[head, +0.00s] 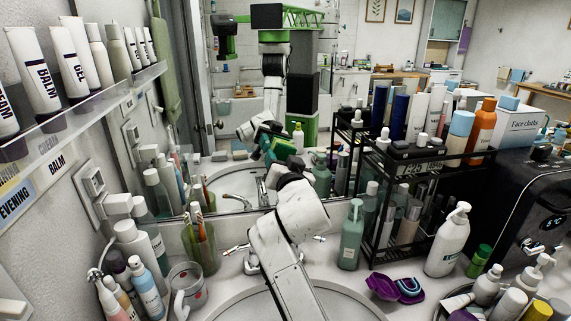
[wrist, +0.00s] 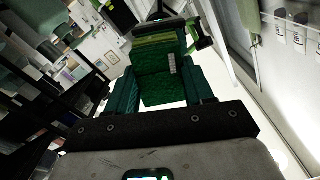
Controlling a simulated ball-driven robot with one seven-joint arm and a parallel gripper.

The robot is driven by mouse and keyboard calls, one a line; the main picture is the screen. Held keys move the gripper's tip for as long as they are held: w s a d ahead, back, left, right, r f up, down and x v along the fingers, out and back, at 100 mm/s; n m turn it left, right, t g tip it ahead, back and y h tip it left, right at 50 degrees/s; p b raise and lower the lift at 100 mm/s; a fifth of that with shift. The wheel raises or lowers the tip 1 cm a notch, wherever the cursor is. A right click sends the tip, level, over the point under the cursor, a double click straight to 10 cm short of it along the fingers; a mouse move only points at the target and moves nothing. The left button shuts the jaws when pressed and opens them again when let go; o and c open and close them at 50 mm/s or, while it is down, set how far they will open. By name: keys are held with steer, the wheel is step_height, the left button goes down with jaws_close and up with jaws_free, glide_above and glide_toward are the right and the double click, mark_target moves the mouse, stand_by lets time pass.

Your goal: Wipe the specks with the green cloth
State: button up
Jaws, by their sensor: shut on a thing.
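My gripper (wrist: 160,82) is shut on the green cloth (wrist: 162,92), which shows between its green fingers in the wrist view. A small pale patch shows on the cloth's right side. In the head view my arm reaches over the sink toward the mirror (head: 345,50), and its end hides most of the gripper. Green parts of the gripper and cloth show near the glass, and I cannot clearly separate them from their reflection. I cannot tell whether the cloth touches the mirror. I cannot make out any specks.
A toothbrush cup (head: 199,248) and bottles stand left of the sink (head: 345,300). A green pump bottle (head: 351,238), a black rack (head: 425,170) of bottles and a white pump bottle (head: 447,240) stand right. A purple case (head: 383,287) lies open. A shelf (head: 95,100) of tubes juts from the left wall.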

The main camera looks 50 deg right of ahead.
steer(key=shift+s+d+r+b, duration=0.2)
steer(key=shift+s+d+b, duration=0.25)
steer(key=shift+d, duration=0.35)
stand_by(5.9)
steer(key=shift+a, duration=0.1)
